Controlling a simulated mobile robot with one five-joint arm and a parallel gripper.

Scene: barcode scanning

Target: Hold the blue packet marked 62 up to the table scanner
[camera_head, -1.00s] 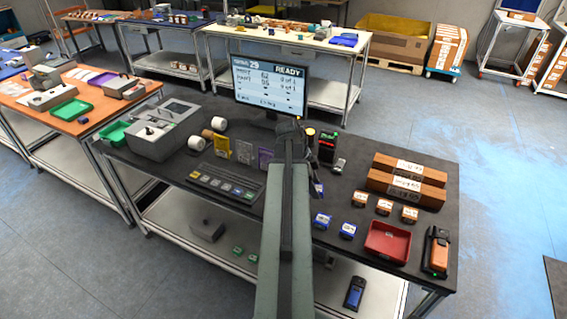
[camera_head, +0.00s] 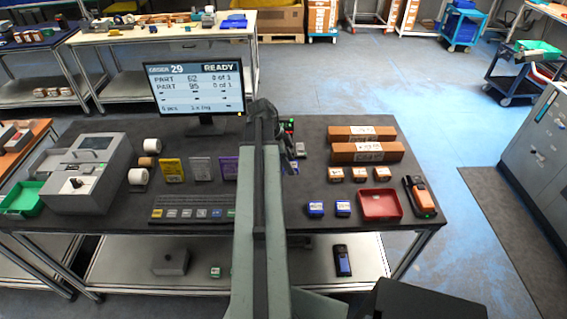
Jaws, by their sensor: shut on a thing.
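My gripper (camera_head: 289,163) is at the far end of my raised arm, over the middle of the dark table (camera_head: 320,245). It is shut on a small blue packet (camera_head: 294,168), mostly hidden by the arm; its number cannot be read. A dark upright device with a green light (camera_head: 289,125), which looks like the table scanner, stands just beyond the gripper, partly hidden. Two other blue packets (camera_head: 315,208) (camera_head: 343,208) lie at the front, their marks too small to read. The monitor (camera_head: 197,88) reads READY, with part 62 at 0 of 1.
Right of my arm are two long brown boxes (camera_head: 365,152), several orange packets (camera_head: 359,174), a red tray (camera_head: 380,205) and an orange-black handheld device (camera_head: 419,197). Left are a keypad strip (camera_head: 190,214), upright colour cards (camera_head: 172,170) and a grey machine (camera_head: 88,175).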

